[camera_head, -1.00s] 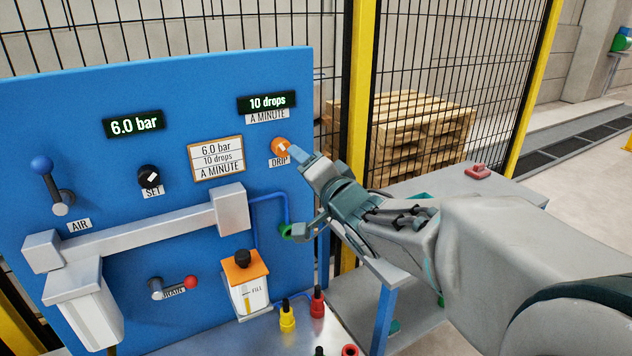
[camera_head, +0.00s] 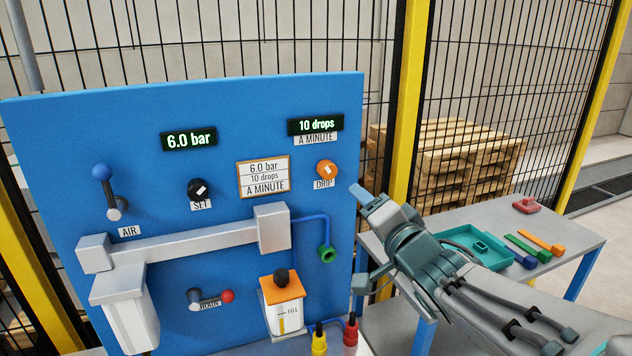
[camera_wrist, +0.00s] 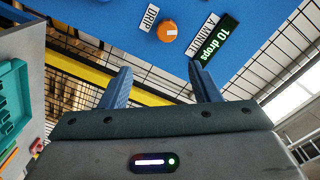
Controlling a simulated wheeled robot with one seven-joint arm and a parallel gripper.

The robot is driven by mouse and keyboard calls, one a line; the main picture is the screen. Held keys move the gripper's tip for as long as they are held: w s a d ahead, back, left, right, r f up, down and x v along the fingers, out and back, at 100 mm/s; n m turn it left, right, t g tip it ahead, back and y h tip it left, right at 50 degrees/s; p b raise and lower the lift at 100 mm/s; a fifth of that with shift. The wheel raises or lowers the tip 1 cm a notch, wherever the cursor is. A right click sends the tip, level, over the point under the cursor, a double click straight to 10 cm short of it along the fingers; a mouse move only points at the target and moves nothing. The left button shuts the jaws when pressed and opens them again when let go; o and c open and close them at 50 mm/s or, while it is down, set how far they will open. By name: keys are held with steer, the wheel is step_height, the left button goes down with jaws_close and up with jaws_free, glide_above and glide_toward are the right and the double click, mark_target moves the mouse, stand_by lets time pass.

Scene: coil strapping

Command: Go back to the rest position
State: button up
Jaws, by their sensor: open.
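My gripper (camera_head: 362,238) is open and empty, to the right of the blue panel (camera_head: 130,120) and apart from it. In the wrist view its two blue fingers (camera_wrist: 160,85) are spread, with the orange DRIP knob (camera_wrist: 167,31) beyond them. The same DRIP knob (camera_head: 327,169) is at the panel's upper right in the head view, with nothing touching it. The displays read 6.0 bar (camera_head: 189,139) and 10 drops (camera_head: 316,126). A sign (camera_head: 264,177) shows the same values.
A grey side table (camera_head: 480,213) at right holds a teal tray (camera_head: 472,248), coloured tools and a red object (camera_head: 525,205). A yellow-posted fence (camera_head: 408,110) stands behind. Yellow (camera_head: 319,340) and red (camera_head: 351,331) bottles stand below the panel.

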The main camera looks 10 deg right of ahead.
steer(key=s+d+f+n+g+h, duration=0.2)
steer(key=s+f+n+g+h, duration=0.15)
steer(key=f+g, duration=0.4)
steer(key=s+a+f+n+g, duration=0.2)
steer(key=s+f+n+g, duration=0.1)
steer(key=s, duration=0.3)
steer(key=s+a+f+n+g, duration=0.3)
steer(key=s+f, duration=0.2)
steer(key=s, duration=0.2)
steer(key=shift+s+a+f+y, duration=0.15)
steer(key=shift+a+f+y, duration=0.1)
steer(key=shift+a+y, duration=0.1)
steer(key=shift+d, duration=0.1)
